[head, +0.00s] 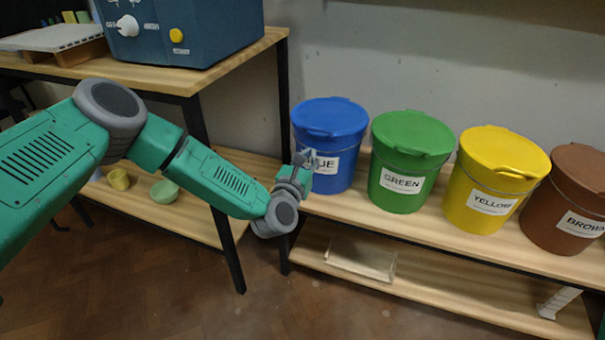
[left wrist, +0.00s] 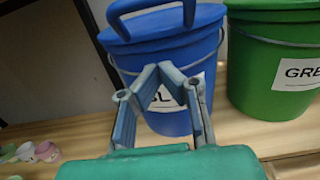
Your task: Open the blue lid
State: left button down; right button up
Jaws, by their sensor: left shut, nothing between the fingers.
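The blue bucket (head: 342,170) stands at the left end of the shelf with its blue lid (head: 330,114) seated on top. A raised tab or handle is at the lid's front rim. In the left wrist view the lid (left wrist: 200,22) and its blue loop handle (left wrist: 150,6) are at the top, partly cut off by the frame. My left gripper (head: 308,157) is in front of the bucket, below the lid rim, and covers part of the label. It is shut and empty; the wrist view shows its fingers (left wrist: 160,72) against the bucket front. Contact cannot be told. My right gripper is not in view.
Green (head: 405,175), yellow (head: 484,190) and brown (head: 567,215) lidded buckets stand in a row to the right. A blue machine (head: 185,30) sits on the table at upper left. Small bowls (head: 164,191) rest on its lower shelf. The floor in front is clear.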

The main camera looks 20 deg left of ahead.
pick_arm(q)
jog(key=shift+w+d+r, duration=0.1)
jog(key=shift+w+r, duration=0.1)
jog(key=shift+r, duration=0.5)
jog(key=shift+w+d+r, duration=0.1)
jog(key=shift+w+r, duration=0.1)
jog(key=shift+r, duration=0.45)
jog(key=shift+w+r, duration=0.2)
jog(key=shift+r, duration=0.5)
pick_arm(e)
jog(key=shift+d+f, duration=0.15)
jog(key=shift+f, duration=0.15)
pick_arm(q)
jog(key=shift+r, duration=0.1)
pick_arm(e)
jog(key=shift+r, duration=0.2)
